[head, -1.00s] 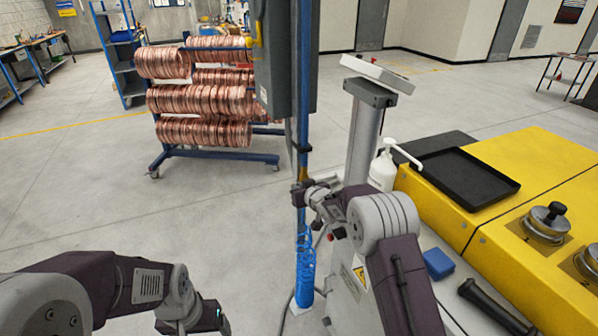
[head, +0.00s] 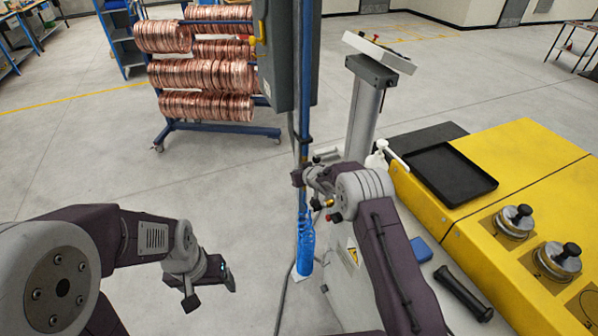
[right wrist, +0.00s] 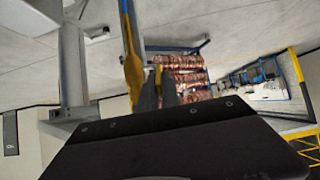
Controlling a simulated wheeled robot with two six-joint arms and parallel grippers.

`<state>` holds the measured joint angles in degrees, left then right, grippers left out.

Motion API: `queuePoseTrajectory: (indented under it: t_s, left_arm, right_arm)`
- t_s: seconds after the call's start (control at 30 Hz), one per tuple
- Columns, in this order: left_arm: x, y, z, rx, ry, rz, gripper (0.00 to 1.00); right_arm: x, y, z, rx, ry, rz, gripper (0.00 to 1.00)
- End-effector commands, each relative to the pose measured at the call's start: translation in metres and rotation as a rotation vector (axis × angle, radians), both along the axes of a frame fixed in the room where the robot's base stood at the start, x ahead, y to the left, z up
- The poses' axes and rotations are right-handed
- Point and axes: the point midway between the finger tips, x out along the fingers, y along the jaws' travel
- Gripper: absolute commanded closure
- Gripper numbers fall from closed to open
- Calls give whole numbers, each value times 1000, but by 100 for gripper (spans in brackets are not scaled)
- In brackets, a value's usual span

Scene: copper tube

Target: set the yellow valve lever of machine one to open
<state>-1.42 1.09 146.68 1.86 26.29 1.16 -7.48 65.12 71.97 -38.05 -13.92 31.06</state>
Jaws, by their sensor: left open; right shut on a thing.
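The yellow valve lever (right wrist: 134,72) shows in the right wrist view as a yellow bar in line with the upright blue pipe, at the gripper's fingers. In the head view my right gripper (head: 299,178) is at the blue pipe (head: 303,130) and hides the lever there. It is shut on the lever, as far as the wrist view shows; the exact grip is partly hidden. My left gripper (head: 211,288) is open and empty over bare floor at the lower left.
A grey cabinet (head: 279,50) hangs beside the pipe above my right gripper. A blue coiled hose (head: 306,245) is below it. A grey post (head: 363,115) and a yellow machine (head: 520,165) with a black tray (head: 452,174) stand right. A copper coil rack (head: 205,75) stands behind.

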Motion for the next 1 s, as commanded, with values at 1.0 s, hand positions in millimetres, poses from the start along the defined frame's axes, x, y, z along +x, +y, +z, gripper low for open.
queuePoseTrajectory:
  t_s: [1.0]
  left_arm:
    - [0, 0, -27, 0, 0, 0, 20]
  right_arm:
    - [-51, -17, 37, 1, -3, 0, 71]
